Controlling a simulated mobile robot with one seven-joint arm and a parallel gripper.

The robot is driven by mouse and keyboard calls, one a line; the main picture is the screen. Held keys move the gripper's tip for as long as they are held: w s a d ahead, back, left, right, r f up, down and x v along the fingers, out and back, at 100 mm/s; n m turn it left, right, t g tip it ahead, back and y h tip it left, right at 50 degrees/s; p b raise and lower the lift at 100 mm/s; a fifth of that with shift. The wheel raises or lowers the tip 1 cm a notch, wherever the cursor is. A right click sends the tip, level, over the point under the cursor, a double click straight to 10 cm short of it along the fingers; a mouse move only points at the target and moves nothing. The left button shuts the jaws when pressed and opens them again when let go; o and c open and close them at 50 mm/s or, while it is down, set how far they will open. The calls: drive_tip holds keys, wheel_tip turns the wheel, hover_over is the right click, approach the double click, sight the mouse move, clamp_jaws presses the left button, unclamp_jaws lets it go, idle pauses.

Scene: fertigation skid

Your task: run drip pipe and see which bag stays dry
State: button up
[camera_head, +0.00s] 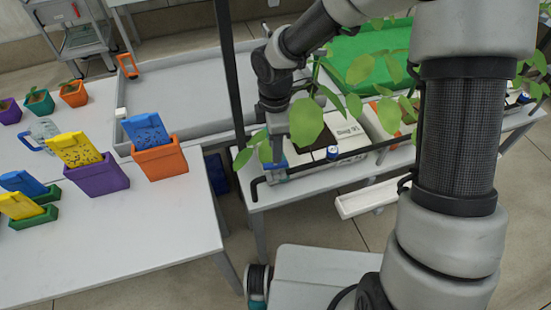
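A white grow bag marked with a label reading "Bag 01" or similar (352,142) lies on the bench at centre, with a dark opening and leafy plants above it. A second pale bag (374,124) lies to its right, partly hidden by leaves. A black pipe (312,168) runs along the bench's front edge. A blue part (275,166) sits at the left end of the bench. My gripper (276,148) points down just above this blue part; leaves and its small size hide whether its fingers are apart or touching it. No wet or dry marks can be made out.
A white gutter (370,198) juts out below the bench front. The left table (130,245) holds purple (97,180) and orange (160,162) pots with coloured packs, a clear jug (40,134) and seedling pots. A grey tray (190,86) lies behind. A black post (230,70) stands left of my gripper.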

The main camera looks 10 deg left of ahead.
sight(275, 167)
wheel_tip(275, 167, down, 6)
idle(0.4)
clamp_jaws()
